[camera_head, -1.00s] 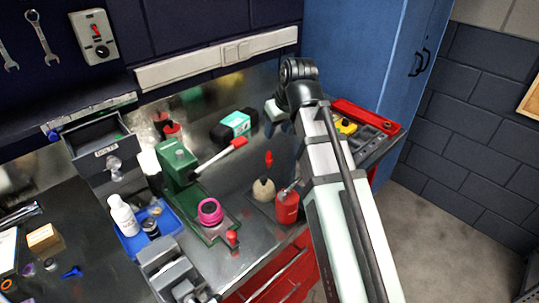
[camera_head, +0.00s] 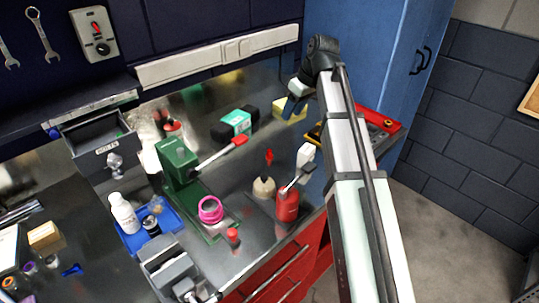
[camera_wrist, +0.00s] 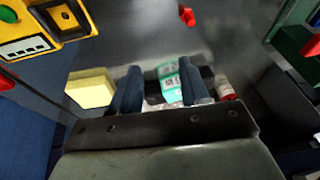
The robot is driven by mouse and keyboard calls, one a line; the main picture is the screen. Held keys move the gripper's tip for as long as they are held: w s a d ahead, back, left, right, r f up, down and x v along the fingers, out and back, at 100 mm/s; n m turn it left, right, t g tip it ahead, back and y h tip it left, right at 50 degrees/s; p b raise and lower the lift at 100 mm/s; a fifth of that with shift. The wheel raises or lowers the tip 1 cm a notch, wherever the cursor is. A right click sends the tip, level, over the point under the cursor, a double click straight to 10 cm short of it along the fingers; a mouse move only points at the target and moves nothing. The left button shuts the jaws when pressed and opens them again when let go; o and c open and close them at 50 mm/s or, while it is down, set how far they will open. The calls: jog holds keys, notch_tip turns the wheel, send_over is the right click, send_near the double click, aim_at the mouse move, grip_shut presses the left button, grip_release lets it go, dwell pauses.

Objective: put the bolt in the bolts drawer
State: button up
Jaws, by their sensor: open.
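No object is clear enough for me to name it surely as the bolt. A small blue piece (camera_head: 72,270) lies on the bench at the lower left of the head view; it is too small to identify. A grey drawer (camera_head: 98,150) with a small blurred label stands open under the shelf at the left. My gripper (camera_head: 291,106) is over the back right of the bench, far from that drawer. In the wrist view my gripper (camera_wrist: 160,90) has its two blue fingers apart, with nothing held between them.
A green press (camera_head: 178,165) with a red-tipped lever stands mid-bench. A black and teal item (camera_head: 236,124) and a yellow block (camera_head: 290,110) are near my gripper. A red oil can (camera_head: 287,205), pink ring (camera_head: 210,210) and blue tray (camera_head: 135,240) with bottles stand in front.

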aim_at(270, 150)
jog(key=s+a+f+n, duration=0.1)
jog(key=a+f+n, duration=0.1)
jog(key=f+n, duration=0.1)
jog(key=s+a+f+n+g, duration=0.1)
jog(key=a+f+n, duration=0.1)
jog(key=f+n, duration=0.2)
jog(key=s+a+f+n+g, duration=0.1)
jog(key=a+f+n, duration=0.1)
jog(key=f+n, duration=0.2)
jog(key=shift+s+a+f+y, duration=0.25)
jog(key=shift+s+f+y, duration=0.1)
jog(key=shift+s+y, duration=0.05)
dwell(0.7)
jog(key=shift+c, duration=0.2)
grip_shut()
